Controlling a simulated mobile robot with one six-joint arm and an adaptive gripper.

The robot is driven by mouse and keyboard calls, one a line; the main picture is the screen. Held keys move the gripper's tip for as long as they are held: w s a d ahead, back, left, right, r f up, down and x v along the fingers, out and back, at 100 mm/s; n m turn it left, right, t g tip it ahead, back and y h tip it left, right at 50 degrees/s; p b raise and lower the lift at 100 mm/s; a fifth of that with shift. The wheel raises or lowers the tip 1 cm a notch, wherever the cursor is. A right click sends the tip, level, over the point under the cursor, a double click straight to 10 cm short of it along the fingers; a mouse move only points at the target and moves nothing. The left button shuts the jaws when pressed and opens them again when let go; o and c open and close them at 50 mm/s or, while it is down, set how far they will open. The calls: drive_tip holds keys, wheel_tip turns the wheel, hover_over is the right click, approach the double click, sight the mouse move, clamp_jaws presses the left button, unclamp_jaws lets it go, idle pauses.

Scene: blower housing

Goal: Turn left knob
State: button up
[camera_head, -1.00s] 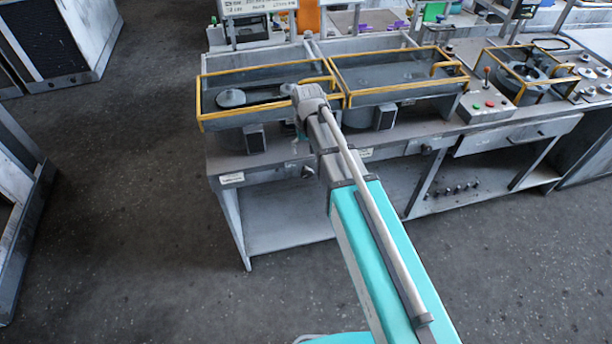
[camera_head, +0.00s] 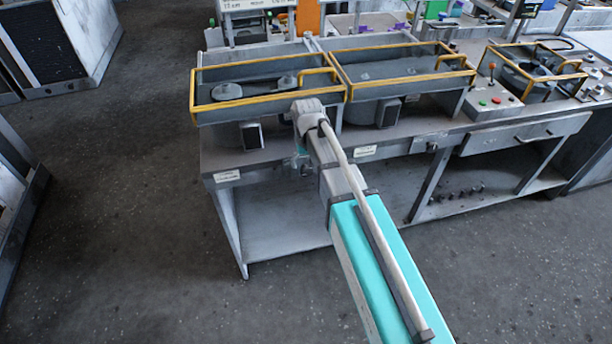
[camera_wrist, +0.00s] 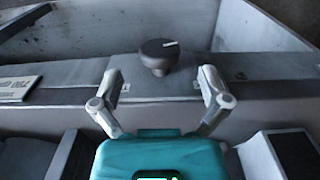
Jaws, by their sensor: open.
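In the wrist view a dark round knob (camera_wrist: 159,55) with a white mark on its top stands on a grey ledge. My gripper (camera_wrist: 161,82) is open, with one finger to each side of the view. The knob shows beyond the fingertips, roughly centred between them, and nothing is held. I cannot tell the exact distance to it. In the head view my arm reaches to the workbench (camera_head: 290,210), and its end is by the left yellow-railed bay (camera_head: 195,104). The fingers and the knob are hard to make out there.
A white label plate (camera_wrist: 18,87) lies left of the knob in the wrist view. Yellow rails border a second bay (camera_head: 405,90). A control box (camera_head: 490,102) with buttons stands further right. The floor (camera_head: 110,210) left of the bench is clear.

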sight(306, 168)
drive_tip(key=shift+f+b, duration=1.75)
drive_tip(key=shift+f, duration=0.25)
drive_tip(key=c, duration=1.1)
drive_tip(key=shift+a+t+h, duration=0.1)
drive_tip(key=shift+t+h, duration=0.2)
drive_tip(key=shift+h, duration=0.8)
drive_tip(key=shift+c, duration=0.3)
drive_tip(key=o, duration=1.2)
drive_tip(key=shift+c, duration=0.2)
